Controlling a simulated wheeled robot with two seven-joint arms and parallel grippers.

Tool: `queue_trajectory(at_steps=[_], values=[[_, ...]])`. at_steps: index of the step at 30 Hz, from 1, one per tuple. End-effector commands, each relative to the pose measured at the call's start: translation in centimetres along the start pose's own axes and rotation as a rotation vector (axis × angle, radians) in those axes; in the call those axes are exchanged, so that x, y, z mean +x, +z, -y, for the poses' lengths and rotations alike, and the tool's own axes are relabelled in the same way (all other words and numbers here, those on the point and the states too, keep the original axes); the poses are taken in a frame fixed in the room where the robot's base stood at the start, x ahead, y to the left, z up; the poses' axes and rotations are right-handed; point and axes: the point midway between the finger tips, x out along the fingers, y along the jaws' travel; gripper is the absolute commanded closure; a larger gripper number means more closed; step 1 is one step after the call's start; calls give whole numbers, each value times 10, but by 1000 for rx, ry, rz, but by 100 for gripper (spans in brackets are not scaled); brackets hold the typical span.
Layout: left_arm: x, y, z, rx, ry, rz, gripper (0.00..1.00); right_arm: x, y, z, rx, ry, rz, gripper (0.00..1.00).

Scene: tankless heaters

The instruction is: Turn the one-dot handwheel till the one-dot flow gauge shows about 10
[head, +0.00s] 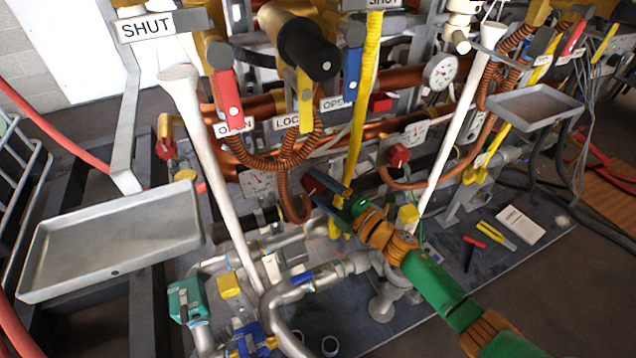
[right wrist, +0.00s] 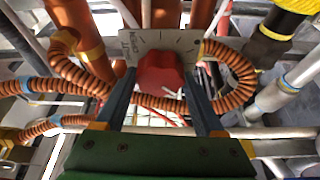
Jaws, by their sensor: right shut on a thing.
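My right gripper (head: 333,190) reaches in from the lower right and is shut on a red knob (right wrist: 160,72). In the right wrist view its two fingers stand on either side of the knob. A pale plate (right wrist: 133,42) with scale marks and partly hidden lettering is behind the knob. In the head view the gripper covers most of the held knob (head: 312,182). No dot marks are readable. A round white gauge (head: 440,70) with a needle is at upper right, its reading too small to tell. My left gripper is not in view.
Another red knob (head: 398,155) is by a marked plate (head: 415,135). Copper corrugated hoses (head: 285,158) and a yellow pipe (head: 362,110) pass close to the gripper. Metal trays (head: 110,243) (head: 533,103) stand left and right. Pliers (head: 497,236) lie on the floor panel.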

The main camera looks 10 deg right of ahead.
Motion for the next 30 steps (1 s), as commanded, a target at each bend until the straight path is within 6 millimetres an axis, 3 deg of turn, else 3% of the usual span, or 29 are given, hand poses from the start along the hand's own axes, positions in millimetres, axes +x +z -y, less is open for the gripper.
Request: queue_trajectory(at_steps=[18,19,20,30], values=[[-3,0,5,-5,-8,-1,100,0,0,2,-35,-17,0,85],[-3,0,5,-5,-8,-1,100,0,0,2,-35,-17,0,24],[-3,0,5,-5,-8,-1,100,0,0,2,-35,-17,0,17],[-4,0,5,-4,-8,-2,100,-6,0,1,-33,-17,1,17]])
